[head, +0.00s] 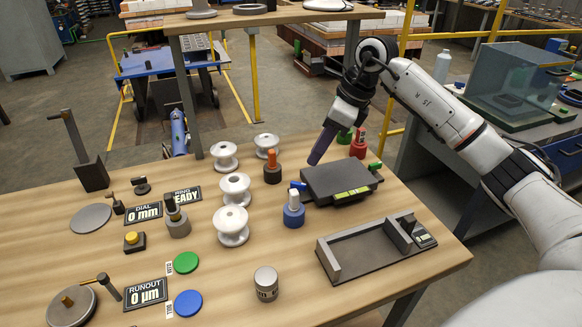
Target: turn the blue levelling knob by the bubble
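The blue levelling knob (298,186) sticks out at the left side of a dark levelling plate (330,178). A yellow-green bubble level (352,193) lies along the plate's front edge. A green knob (375,166) is at the plate's right side. My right gripper (314,160) points down just behind the plate's back left corner, above and behind the blue knob and apart from it. Its fingers show as one dark purple bar, so the gap between them is hidden. Nothing is seen held in it. My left gripper is not in view.
A blue post with a white top (293,212) stands close in front of the blue knob. An orange-topped post (272,168) and white insulators (236,189) stand left. Red (358,148) and green (344,137) posts stand behind the plate. A grey cradle (370,250) lies in front.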

